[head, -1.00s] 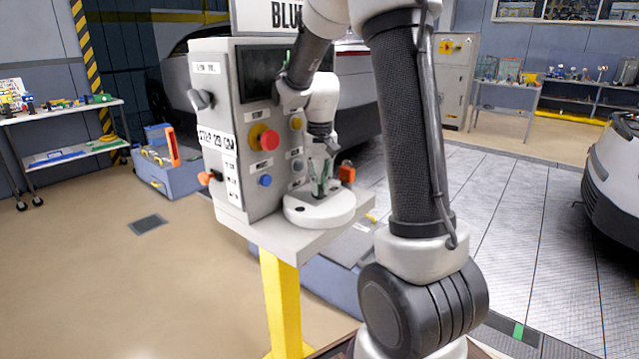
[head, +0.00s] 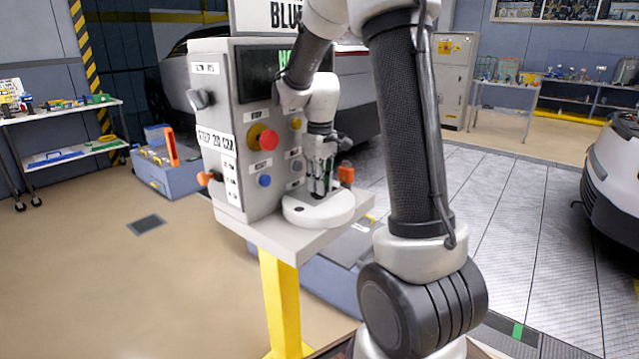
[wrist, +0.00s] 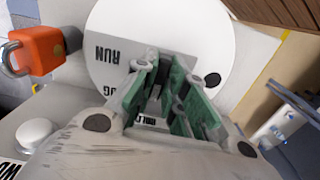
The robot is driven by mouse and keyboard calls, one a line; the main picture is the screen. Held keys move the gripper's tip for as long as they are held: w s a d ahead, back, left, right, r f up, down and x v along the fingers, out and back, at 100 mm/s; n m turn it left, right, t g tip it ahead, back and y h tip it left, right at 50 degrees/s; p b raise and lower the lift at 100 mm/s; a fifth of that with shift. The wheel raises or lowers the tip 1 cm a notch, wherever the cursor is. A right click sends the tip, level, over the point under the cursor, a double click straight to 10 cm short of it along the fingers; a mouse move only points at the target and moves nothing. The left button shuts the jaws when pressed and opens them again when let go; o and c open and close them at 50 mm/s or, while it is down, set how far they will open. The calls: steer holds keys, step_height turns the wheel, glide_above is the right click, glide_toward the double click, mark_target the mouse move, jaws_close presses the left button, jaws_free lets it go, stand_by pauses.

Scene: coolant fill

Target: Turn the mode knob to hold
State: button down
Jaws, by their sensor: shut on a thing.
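The mode dial is a white round plate (head: 338,214) on the console's ledge; in the wrist view its white face (wrist: 215,35) fills the top middle. A grey area on it reads RUN and a partly covered word ending in UG; more lettering, partly hidden, shows beneath my fingers. My gripper (head: 320,192) points down at the dial. In the wrist view its green-padded fingers (wrist: 168,88) are shut on the mode knob, which they mostly hide. I cannot tell exactly where the knob points.
The grey console (head: 250,180) stands on a yellow post (head: 280,300), with a red stop button (head: 269,141) and small knobs on its front. An orange padlock (wrist: 35,52) sits close beside the dial. The console screen (head: 257,72) is partly behind my arm.

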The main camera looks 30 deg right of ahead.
steer(key=shift+n, duration=0.3)
steer(key=c, duration=1.5)
jaws_free()
steer(key=shift+o, duration=0.2)
step_height(320, 180, up, 12)
steer(key=s+a+m+t, duration=0.2)
steer(key=s, duration=1)
steer(key=s+a+m+t, duration=0.2)
steer(key=s, duration=0.9)
steer(key=shift+s+a+f, duration=0.2)
steer(key=shift+s+a, duration=0.15)
steer(key=shift+s, duration=0.05)
